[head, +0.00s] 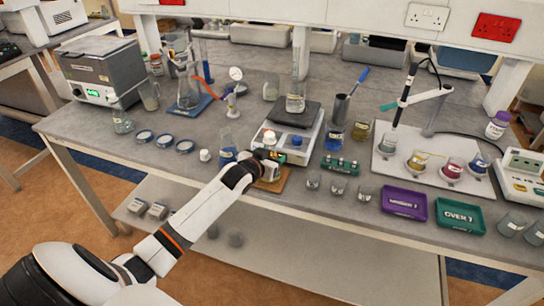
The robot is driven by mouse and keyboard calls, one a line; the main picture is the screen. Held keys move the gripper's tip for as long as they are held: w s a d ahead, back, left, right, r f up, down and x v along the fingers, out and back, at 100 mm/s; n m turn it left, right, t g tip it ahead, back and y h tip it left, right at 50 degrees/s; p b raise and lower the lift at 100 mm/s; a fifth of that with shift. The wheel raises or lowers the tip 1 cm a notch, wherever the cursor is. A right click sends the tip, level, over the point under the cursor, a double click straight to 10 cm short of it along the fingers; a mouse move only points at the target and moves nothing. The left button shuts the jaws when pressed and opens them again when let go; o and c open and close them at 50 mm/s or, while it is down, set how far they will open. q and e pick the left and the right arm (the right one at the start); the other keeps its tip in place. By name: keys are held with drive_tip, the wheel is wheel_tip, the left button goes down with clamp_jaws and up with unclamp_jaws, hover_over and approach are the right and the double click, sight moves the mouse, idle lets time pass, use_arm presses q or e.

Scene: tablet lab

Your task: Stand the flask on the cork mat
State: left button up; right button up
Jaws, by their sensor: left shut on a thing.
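The cork mat (285,178) is a small brown square near the front edge of the bench, in front of the white balance. My left gripper (268,162) is over the mat and shut on the flask. I cannot tell whether the flask touches the mat. My right gripper is not in view.
The balance (310,143) stands right behind the mat. A blue-filled flask (227,149) and a small white bottle (205,155) are to the left. A green rack (340,166) and small beakers (313,182) are to the right, then purple (404,203) and green (460,217) trays.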

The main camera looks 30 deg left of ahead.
use_arm(q)
drive_tip(key=shift+f, duration=0.15)
drive_tip(key=o, duration=1.2)
drive_tip(key=shift+c, duration=0.2)
drive_tip(key=shift+s, duration=0.1)
